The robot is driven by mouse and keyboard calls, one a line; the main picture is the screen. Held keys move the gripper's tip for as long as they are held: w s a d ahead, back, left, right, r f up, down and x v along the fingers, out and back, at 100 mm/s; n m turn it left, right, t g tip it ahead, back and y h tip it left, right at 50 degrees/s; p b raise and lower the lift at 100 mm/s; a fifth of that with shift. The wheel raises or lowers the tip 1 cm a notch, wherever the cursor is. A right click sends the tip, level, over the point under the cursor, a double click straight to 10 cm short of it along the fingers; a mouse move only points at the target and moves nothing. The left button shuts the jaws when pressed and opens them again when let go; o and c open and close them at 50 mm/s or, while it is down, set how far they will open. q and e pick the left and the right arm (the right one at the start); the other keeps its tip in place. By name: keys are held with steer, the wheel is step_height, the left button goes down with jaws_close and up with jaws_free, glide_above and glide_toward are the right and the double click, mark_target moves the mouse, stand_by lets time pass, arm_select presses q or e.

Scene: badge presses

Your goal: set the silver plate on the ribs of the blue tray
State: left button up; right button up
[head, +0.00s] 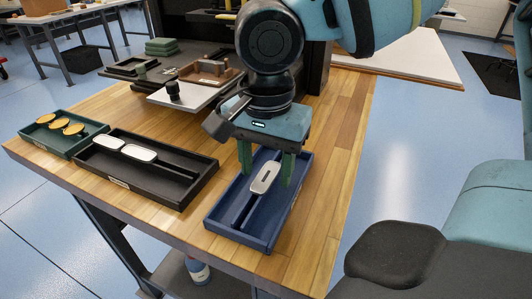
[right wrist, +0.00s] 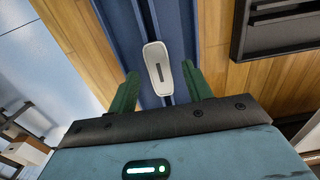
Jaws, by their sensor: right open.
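The silver plate (head: 265,177) is a small rounded oblong with a dark slot in its middle. It rests on the ribs in the blue tray (head: 226,233), near the tray's middle. It also shows in the right wrist view (right wrist: 158,68), lying along the blue tray (right wrist: 122,30). My right gripper (head: 267,180) is open above the tray, its green fingers (right wrist: 160,92) apart on either side of the plate's near end. I see no finger touching the plate. My left gripper is not in view.
Left of the blue tray is a black tray (head: 122,178) with two white plates (head: 138,152). Farther left is a green tray (head: 52,149) with several gold discs (head: 60,124). A press with a grey base (head: 190,97) stands behind. The wooden tabletop's right edge is clear.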

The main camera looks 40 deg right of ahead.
step_height(320, 180, up, 7)
steer(key=shift+f+p, duration=0.15)
steer(key=shift+p, duration=0.65)
steer(key=shift+r, duration=0.55)
